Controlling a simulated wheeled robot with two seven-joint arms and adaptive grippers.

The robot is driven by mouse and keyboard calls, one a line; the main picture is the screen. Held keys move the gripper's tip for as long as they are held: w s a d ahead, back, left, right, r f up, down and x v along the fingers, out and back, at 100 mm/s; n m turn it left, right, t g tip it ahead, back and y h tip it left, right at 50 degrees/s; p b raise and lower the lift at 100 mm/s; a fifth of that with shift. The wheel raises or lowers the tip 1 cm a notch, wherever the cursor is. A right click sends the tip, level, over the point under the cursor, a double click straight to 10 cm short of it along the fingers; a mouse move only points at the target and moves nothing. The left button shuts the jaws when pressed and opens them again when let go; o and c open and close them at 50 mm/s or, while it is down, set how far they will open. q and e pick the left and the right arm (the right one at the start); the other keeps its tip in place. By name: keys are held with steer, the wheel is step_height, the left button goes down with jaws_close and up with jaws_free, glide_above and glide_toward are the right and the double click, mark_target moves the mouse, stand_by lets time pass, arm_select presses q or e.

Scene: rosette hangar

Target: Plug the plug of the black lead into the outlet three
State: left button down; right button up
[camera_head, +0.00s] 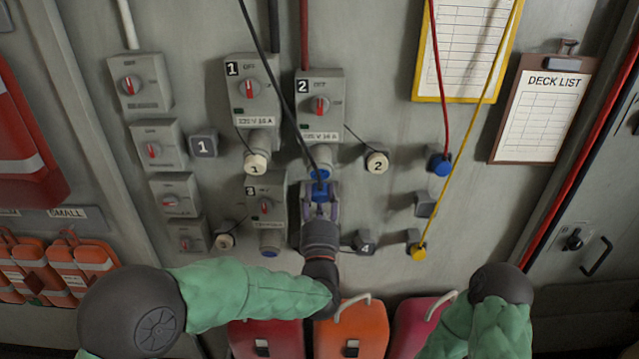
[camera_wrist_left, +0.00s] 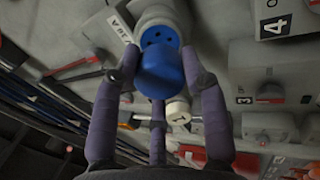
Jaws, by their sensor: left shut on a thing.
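My left gripper (camera_head: 320,198) is shut on a blue plug (camera_wrist_left: 161,74), with the black lead (camera_head: 285,90) running down to it from above. In the wrist view the plug is just in front of a blue outlet face with open holes (camera_wrist_left: 160,37), apart from it. That outlet appears to belong to box two (camera_head: 320,88). Outlet three (camera_head: 270,253) is on the box marked 3, lower left of my gripper, its blue face pointing down and uncovered. My right gripper is out of view.
Box one (camera_head: 253,90) is left of box two. A red lead's blue plug (camera_head: 440,165) and a yellow plug (camera_head: 418,252) sit at right. Red and orange cases (camera_head: 350,325) stand below.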

arm_select(q)
steer(key=shift+b+v, duration=1.15)
steer(key=shift+v, duration=0.2)
